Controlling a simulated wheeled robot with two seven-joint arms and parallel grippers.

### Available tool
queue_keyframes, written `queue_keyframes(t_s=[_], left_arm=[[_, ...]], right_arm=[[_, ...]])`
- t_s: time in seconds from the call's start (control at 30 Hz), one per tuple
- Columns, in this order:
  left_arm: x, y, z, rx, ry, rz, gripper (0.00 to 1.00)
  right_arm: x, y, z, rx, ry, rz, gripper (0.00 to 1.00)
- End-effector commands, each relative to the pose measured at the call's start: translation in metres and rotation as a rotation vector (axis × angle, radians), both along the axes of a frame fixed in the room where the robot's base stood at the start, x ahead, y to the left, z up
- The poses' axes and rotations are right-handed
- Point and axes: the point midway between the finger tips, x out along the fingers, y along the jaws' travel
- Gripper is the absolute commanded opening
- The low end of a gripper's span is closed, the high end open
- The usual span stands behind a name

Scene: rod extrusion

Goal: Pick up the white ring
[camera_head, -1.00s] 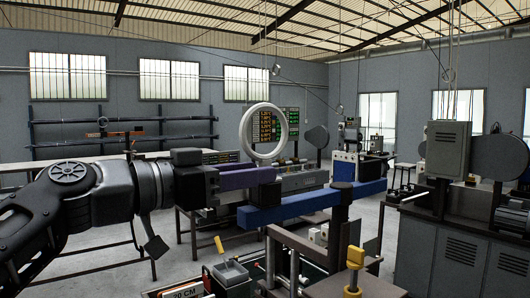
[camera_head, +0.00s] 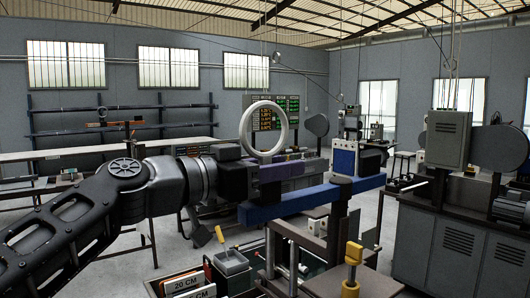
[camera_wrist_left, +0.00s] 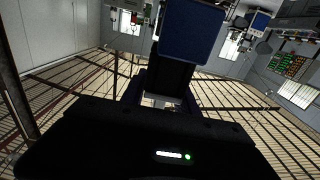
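The white ring (camera_head: 243,132) stands upright in the middle of the head view. In the left wrist view a blue block (camera_wrist_left: 189,32) sits close in front of the dark gripper body; the ring is not clearly visible there. My right gripper is not in view.
The blue bar rests on a dark post. A large grey machine (camera_head: 440,240) stands at the right. A long pale table (camera_head: 60,165) stands at the back left.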

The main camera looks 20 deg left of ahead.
Motion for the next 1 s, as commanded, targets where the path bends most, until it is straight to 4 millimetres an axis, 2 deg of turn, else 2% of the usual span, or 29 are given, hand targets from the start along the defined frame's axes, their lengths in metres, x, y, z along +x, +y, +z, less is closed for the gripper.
queue_keyframes(t_s=[0.33, 0.77, 1.0], left_arm=[[-0.0003, 0.0001, 0.0002, 0.000, 0.000, 0.000, 0.36], [-0.0003, 0.0003, 0.0003, 0.000, 0.000, 0.000, 0.01], [-0.0004, 0.0002, 0.0008, -0.001, -0.001, 0.000, 0.00]], right_arm=[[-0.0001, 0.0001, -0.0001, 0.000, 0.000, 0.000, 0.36], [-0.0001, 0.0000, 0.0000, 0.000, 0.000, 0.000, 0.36], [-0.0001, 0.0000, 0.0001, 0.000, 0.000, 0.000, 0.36]])
